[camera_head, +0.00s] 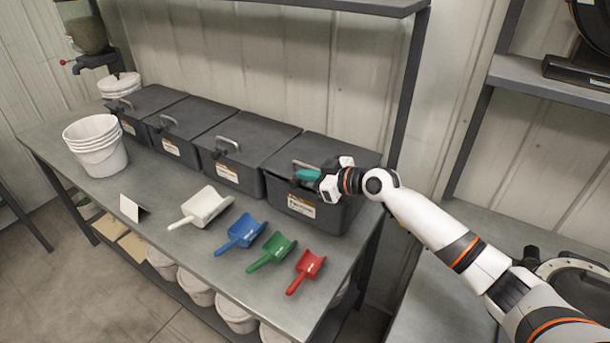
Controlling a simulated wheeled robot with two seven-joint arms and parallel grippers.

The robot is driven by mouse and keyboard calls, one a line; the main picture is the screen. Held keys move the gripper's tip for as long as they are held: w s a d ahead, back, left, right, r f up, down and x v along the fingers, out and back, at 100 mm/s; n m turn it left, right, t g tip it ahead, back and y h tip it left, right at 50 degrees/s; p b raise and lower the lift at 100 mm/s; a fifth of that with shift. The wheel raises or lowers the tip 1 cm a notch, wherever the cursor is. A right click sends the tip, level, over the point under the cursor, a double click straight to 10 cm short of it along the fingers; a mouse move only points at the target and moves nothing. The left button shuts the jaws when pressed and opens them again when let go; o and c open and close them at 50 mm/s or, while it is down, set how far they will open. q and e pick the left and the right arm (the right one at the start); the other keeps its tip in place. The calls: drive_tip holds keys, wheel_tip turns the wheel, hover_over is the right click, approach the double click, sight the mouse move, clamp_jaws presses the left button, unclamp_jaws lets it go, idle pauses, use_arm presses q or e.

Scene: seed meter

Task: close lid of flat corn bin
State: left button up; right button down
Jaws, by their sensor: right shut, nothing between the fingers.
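Several dark grey bins with lids and front handles stand in a row along the back of the table. The rightmost bin (290,206) carries an orange and white label (301,206), too small to read. Its lid (327,148) lies down over the bin and looks closed, though my arm hides part of its right front. My right gripper (307,174) is shut and empty at this lid's front edge, just beside the metal handle (301,164). Whether it touches the lid or handle cannot be told. I cannot tell which bin is the flat corn bin. My left gripper is out of view.
The other bin lids (248,137) look closed. White (204,205), blue (242,232), green (270,251) and red (306,270) scoops lie in front. Stacked white buckets (97,158) stand left. A shelf (345,6) and its post (409,88) are behind and above.

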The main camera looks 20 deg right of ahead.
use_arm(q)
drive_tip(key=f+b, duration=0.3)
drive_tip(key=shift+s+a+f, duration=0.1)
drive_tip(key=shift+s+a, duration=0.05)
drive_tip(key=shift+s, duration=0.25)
use_arm(e)
drive_tip(key=f, duration=0.5)
drive_tip(key=shift+w+a+f, duration=0.3)
drive_tip(key=shift+w, duration=0.05)
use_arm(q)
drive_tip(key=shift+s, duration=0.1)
